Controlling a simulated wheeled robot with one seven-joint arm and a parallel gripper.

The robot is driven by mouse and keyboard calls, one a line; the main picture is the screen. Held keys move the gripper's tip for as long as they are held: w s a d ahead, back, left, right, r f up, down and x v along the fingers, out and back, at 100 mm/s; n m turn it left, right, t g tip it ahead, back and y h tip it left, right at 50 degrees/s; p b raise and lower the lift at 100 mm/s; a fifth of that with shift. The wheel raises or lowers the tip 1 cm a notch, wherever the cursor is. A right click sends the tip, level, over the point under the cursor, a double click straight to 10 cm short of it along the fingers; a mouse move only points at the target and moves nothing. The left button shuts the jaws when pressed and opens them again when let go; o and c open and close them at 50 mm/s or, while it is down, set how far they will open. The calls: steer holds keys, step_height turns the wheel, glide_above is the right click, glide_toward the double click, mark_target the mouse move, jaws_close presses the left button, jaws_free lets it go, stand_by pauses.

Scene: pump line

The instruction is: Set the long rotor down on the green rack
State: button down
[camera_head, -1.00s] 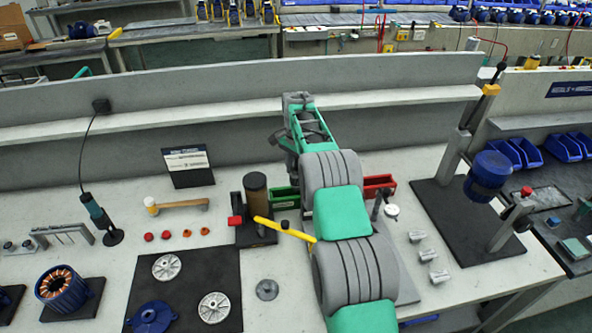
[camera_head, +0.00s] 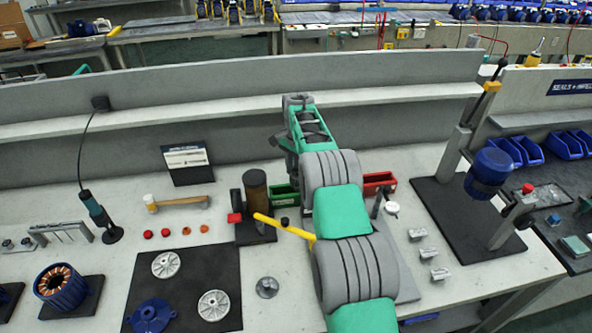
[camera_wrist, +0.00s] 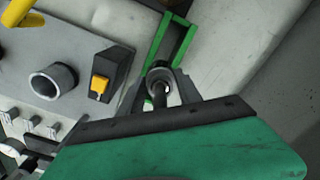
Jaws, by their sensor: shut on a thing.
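In the wrist view my gripper (camera_wrist: 160,82) is shut on the long rotor (camera_wrist: 161,88), seen almost end-on as a dark shaft with a round grey end between the fingers. The rotor's full length is hidden. The green rack (camera_wrist: 158,43) is a narrow green frame just beyond the fingertips, apparently under or close behind the rotor; I cannot tell whether they touch. In the head view the green rack (camera_head: 284,189) shows to the left of my arm, partly covered by it. There my gripper and the rotor are hidden behind my arm.
A red rack (camera_head: 379,180) stands right of my arm. A dark stand with a brown cylinder (camera_head: 255,190) and a yellow bar (camera_head: 284,227) are close on the left. Small metal blocks (camera_head: 428,253) lie nearby.

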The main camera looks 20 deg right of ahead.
mark_target(296, 162)
steer(key=shift+f+b, duration=0.3)
steer(key=shift+f, duration=0.25)
steer(key=shift+f, duration=0.3)
steer(key=shift+f, duration=0.25)
steer(key=c, duration=1.1)
jaws_free()
steer(key=o, duration=0.6)
steer(key=shift+f, duration=0.1)
steer(key=shift+r+p, duration=1.65)
steer(key=shift+r, duration=1.5)
steer(key=shift+f, duration=0.1)
